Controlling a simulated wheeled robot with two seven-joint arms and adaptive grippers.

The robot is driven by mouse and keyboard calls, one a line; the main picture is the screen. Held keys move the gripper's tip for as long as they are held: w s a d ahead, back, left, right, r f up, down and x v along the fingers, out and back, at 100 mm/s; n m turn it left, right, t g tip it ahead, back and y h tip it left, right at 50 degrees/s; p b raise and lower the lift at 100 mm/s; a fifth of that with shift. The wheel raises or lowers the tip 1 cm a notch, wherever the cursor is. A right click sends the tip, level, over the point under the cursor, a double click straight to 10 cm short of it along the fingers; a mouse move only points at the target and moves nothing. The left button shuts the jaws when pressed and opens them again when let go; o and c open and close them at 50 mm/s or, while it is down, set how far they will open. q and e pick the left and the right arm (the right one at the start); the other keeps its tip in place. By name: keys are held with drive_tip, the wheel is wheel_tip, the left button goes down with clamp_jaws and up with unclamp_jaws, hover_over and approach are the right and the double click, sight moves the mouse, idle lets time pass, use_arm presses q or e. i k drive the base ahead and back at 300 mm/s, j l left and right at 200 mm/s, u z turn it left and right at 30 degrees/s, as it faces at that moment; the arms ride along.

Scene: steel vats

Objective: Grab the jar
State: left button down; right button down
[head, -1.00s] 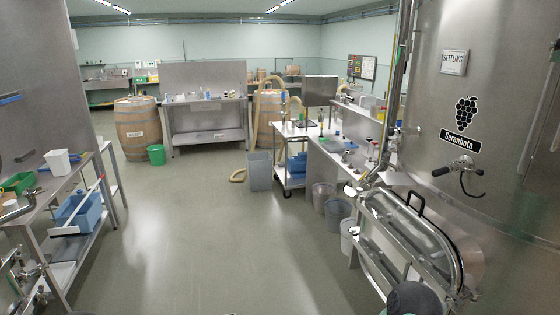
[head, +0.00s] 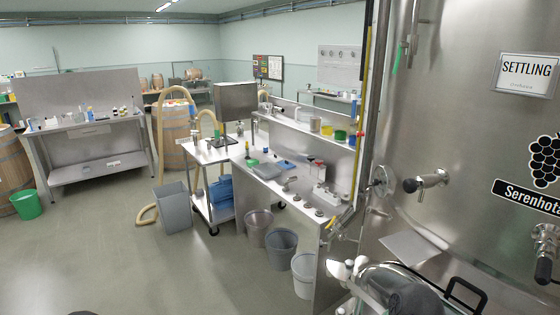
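I cannot pick out a jar for certain. Small containers that could include one stand on the steel back table (head: 95,130), too small to tell apart. More small items lie on the long steel counter (head: 262,185) in the middle. Neither of my grippers shows.
A large steel vat (head: 450,120) fills the right side, with valves and a hatch sticking out. Grey bins (head: 281,248) line the counter's front.

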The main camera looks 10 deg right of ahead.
sight(341, 128)
drive_tip(key=i+j+z, duration=1.05)
drive_tip(key=j, duration=0.2)
drive_tip(key=k+u, duration=0.15)
drive_tip(key=k, duration=0.55)
drive_tip(key=i+u, duration=0.15)
drive_tip(key=u, duration=0.25)
drive_tip(key=i+j+u, duration=0.1)
drive_tip(key=u, duration=0.35)
drive_tip(key=i+u, duration=0.25)
drive_tip(key=u, duration=0.15)
drive_tip(key=i+l, duration=0.25)
drive_tip(key=i, duration=0.25)
drive_tip(key=i+l, duration=0.2)
drive_tip(key=i, duration=0.3)
drive_tip(key=i+l, duration=0.25)
drive_tip(key=i, duration=0.25)
drive_tip(key=i+l, duration=0.2)
drive_tip(key=i, duration=0.35)
drive_tip(key=i+z, duration=0.2)
drive_tip(key=z, duration=0.3)
drive_tip(key=i+z, duration=0.25)
drive_tip(key=z, duration=0.2)
drive_tip(key=i+z, duration=0.2)
drive_tip(key=z, duration=0.3)
drive_tip(key=i+j+z, duration=0.15)
drive_tip(key=z, duration=0.35)
drive_tip(key=j, duration=0.1)
